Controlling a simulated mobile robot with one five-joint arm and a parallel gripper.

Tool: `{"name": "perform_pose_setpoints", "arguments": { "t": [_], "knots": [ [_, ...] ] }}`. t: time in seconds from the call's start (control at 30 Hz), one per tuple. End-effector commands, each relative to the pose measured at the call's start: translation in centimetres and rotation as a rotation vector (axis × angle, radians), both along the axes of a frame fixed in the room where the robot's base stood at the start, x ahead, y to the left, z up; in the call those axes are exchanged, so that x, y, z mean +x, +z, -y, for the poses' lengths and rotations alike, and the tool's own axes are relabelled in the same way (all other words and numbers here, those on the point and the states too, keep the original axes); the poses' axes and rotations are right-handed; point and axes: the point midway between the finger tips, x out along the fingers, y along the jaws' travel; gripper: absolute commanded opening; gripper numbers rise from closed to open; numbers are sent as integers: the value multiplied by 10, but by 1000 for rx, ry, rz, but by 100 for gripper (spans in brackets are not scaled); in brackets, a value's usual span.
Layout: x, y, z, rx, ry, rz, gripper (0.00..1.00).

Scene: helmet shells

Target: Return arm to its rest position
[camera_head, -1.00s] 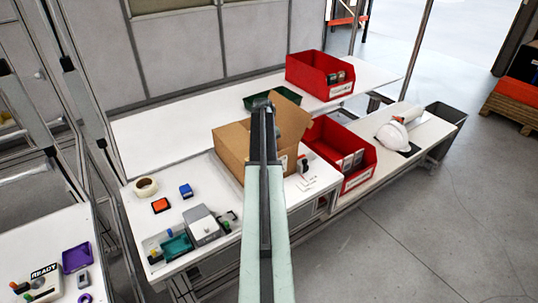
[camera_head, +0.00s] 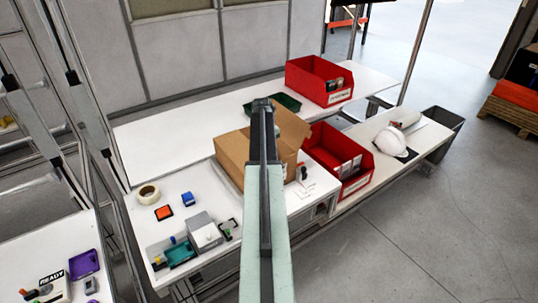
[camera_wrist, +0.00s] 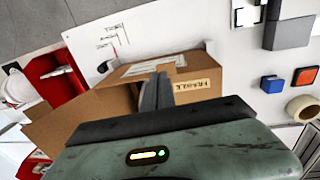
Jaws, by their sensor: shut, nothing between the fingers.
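My arm reaches up the middle of the head view, with its end (camera_head: 262,104) in front of an open cardboard box (camera_head: 232,160). In the wrist view my gripper (camera_wrist: 157,82) shows as two dark fingers pressed together with nothing between them. Behind the fingers is the same box (camera_wrist: 105,125), marked FRAGILE, with a flap standing open. I cannot tell the gap between the fingers and the box. My arm hides part of the box and the bench in the head view.
Two red bins (camera_head: 318,80) (camera_head: 340,160) stand right of the box. A white helmet (camera_head: 392,138) lies further right. A green tray (camera_head: 288,101) is behind the box. A tape roll (camera_head: 147,194) and a grey device (camera_head: 202,232) are at left. Open floor (camera_head: 440,230) is at right.

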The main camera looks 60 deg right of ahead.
Motion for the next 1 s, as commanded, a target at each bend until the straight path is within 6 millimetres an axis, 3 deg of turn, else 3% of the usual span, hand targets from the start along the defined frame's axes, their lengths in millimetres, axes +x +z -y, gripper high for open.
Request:
{"name": "perform_pose_setpoints", "arguments": {
  "t": [0.03, 0.23, 0.67, 0.77, 0.87, 1.0],
  "knots": [
    [1, 23, -1, 0, 1, 0, 0],
    [3, 57, -3, 0, 6, 0, 0],
    [7, 58, -5, 0, 11, 1, 0],
    [33, 49, -20, 1, 50, 1, 0],
    [89, 31, -59, 1, 140, 1, 0],
    [170, 5, -152, 2, 300, 1, 0]
  ]
}}
